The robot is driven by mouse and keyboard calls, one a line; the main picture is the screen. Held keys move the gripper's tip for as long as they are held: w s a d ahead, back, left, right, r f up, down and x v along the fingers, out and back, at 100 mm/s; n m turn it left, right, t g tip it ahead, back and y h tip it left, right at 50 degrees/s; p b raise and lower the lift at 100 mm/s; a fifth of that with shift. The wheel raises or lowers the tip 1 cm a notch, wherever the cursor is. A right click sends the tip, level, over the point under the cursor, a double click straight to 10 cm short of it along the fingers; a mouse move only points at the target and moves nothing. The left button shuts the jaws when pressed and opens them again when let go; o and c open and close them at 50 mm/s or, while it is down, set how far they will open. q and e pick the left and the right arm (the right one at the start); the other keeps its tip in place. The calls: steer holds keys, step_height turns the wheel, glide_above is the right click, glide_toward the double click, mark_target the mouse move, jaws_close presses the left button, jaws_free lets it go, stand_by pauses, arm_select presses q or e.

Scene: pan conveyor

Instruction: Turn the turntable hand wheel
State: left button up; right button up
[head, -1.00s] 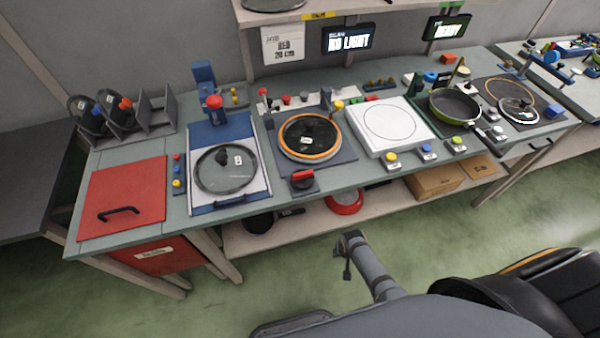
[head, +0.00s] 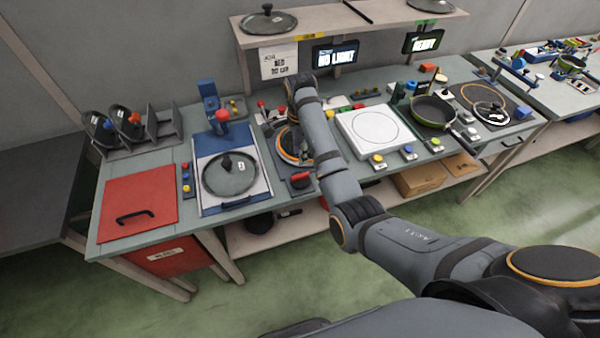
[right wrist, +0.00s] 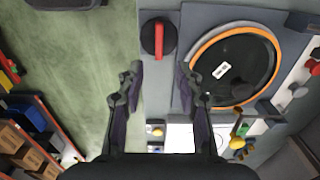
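The turntable (head: 284,146) has an orange-rimmed ring with a dark glass lid on it. My right arm hides much of it in the head view. It shows more fully in the right wrist view (right wrist: 193,62). The hand wheel, a red bar on a dark round base, sits at the turntable's front edge in the head view (head: 300,179) and in the right wrist view (right wrist: 158,37). My right gripper (right wrist: 158,80) is open and empty, its fingers wide apart. The hand wheel lies beyond the fingertips, apart from them. My left gripper is not in view.
A blue-framed station with a glass lid (head: 230,175) stands left of the turntable, and a white square plate (head: 372,132) stands right. A pan (head: 432,112) is farther right. A red panel (head: 138,203) is at the left end. A shelf (head: 350,22) overhangs the back.

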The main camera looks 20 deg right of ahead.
mark_target(300, 175)
step_height(300, 175, down, 10)
steer(key=shift+s+f+p, duration=0.1)
steer(key=shift+f+p, duration=0.15)
steer(key=shift+p, duration=0.5)
steer(key=shift+c, duration=0.4)
jaws_close()
